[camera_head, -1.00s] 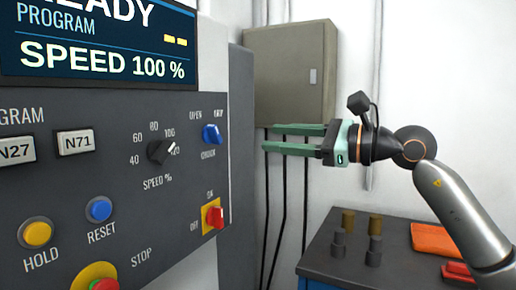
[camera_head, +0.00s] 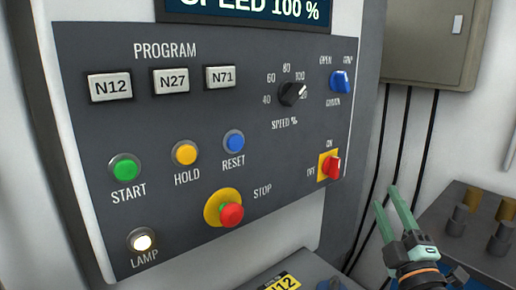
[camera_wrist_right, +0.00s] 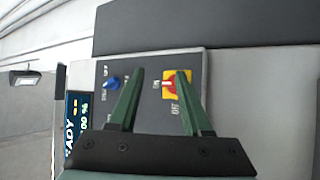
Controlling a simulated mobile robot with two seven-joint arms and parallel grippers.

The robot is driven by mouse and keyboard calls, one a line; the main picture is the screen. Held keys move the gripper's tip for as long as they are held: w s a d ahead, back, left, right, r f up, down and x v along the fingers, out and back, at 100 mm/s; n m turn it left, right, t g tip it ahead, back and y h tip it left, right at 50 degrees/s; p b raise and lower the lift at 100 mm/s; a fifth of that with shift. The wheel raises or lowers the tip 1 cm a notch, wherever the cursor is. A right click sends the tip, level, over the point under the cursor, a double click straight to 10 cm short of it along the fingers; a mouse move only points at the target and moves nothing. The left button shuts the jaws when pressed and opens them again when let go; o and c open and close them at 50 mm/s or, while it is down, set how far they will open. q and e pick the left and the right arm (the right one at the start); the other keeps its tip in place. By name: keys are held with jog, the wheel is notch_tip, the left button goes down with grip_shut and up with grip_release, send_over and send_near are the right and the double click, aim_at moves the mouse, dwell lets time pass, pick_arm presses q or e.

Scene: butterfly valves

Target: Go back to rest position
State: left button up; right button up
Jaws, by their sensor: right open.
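My right gripper (camera_head: 392,217) is at the lower right of the head view, to the right of the control panel. Its two green fingers are apart and nothing is between them. In the right wrist view the open fingers (camera_wrist_right: 160,85) point toward the panel, with the red and yellow on/off switch (camera_wrist_right: 177,84) behind the right finger and the blue knob (camera_wrist_right: 111,83) left of the left finger. In the head view the gripper is apart from the red and yellow switch (camera_head: 331,167). My left gripper is not in view.
The control panel (camera_head: 100,75) carries several buttons, a red stop button (camera_head: 231,215) and a lit lamp (camera_head: 142,241). A grey wall box (camera_head: 425,45) with hanging cables is at upper right. A table (camera_head: 440,215) with small cylinders stands at right.

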jog(key=s+f+m+g+h, duration=0.1)
jog(key=s+f+m+g, duration=0.2)
jog(key=f, duration=0.5)
jog(key=s+d+f+m+g+h, duration=0.1)
jog(key=s+f+m+g, duration=0.25)
jog(key=f, duration=0.45)
jog(key=s+f+m+g+h, duration=0.1)
jog(key=s+f+m+g, duration=0.25)
jog(key=f, duration=0.45)
jog(key=s+a+f+m+g+y, duration=0.1)
jog(key=s+a+f+g, duration=0.1)
jog(key=s+f+g, duration=0.5)
jog(key=s+a+f+m+g+y, duration=0.2)
jog(key=s+f, duration=0.2)
jog(key=s, duration=0.7)
jog(key=w+a+f+t+y+p, duration=0.2)
jog(key=w+a+t+p, duration=0.1)
jog(key=t+p, duration=0.3)
jog(key=a+p, duration=0.1)
jog(key=p, duration=0.1)
jog(key=shift+w+a+f+p, duration=0.25)
jog(key=shift+w+a+p, duration=0.15)
jog(key=shift+d, duration=0.1)
